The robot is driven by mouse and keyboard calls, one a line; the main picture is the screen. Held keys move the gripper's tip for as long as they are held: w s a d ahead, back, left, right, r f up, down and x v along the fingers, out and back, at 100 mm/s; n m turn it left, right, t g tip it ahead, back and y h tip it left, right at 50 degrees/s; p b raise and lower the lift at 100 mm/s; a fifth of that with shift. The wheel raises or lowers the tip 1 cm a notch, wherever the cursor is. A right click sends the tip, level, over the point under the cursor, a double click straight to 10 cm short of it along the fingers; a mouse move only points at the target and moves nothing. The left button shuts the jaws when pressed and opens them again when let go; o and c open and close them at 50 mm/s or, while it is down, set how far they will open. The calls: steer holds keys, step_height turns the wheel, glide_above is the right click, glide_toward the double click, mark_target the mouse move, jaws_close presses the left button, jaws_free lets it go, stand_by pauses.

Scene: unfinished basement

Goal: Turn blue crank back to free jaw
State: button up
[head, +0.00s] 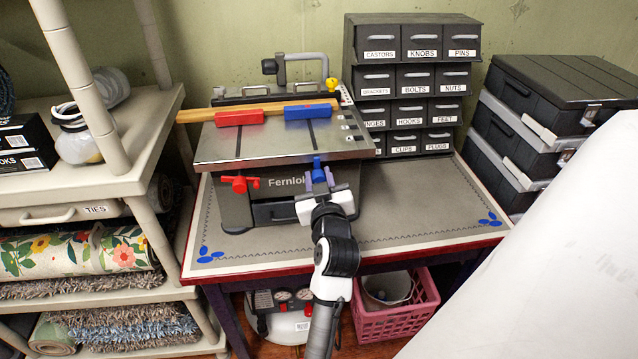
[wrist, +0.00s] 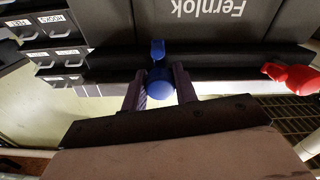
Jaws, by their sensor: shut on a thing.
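The blue crank (head: 318,168) sits on the front of the grey Fernlok bench vise (head: 200,152), right of the red crank (head: 238,184). My gripper (head: 322,182) is at the blue crank. In the wrist view my two fingers stand on either side of the blue crank's round knob (wrist: 159,85), shut on it. The crank's upper end (wrist: 157,50) shows beyond the knob. The red crank also shows in the wrist view (wrist: 292,77), apart from my fingers. On the vise top, a blue jaw (head: 308,111) and a red jaw (head: 239,118) lie against a wooden strip (head: 190,115).
A drawer cabinet (head: 412,60) stands behind the vise at right. The worktable (head: 420,200) is bare right of the vise. Stacked dark cases (head: 535,110) are at the right, a shelf rack (head: 150,185) at the left. A white slanted surface (head: 540,270) fills the lower right.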

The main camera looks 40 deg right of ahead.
steer(key=n+b, duration=0.3)
steer(key=n, duration=0.1)
steer(key=shift+f+n, duration=0.15)
steer(key=shift+n, duration=0.15)
steer(key=n+b, duration=0.3)
steer(key=n, duration=0.2)
steer(key=shift+s+d, duration=0.1)
steer(key=n+b, duration=0.3)
steer(key=n, duration=0.2)
steer(key=shift+n+b, duration=0.3)
steer(key=shift+n, duration=0.1)
steer(key=shift+r+n+b, duration=0.2)
steer(key=shift+n+b, duration=0.85)
steer(key=shift+n, duration=0.95)
steer(key=o, duration=1)
steer(key=shift+c, duration=0.2)
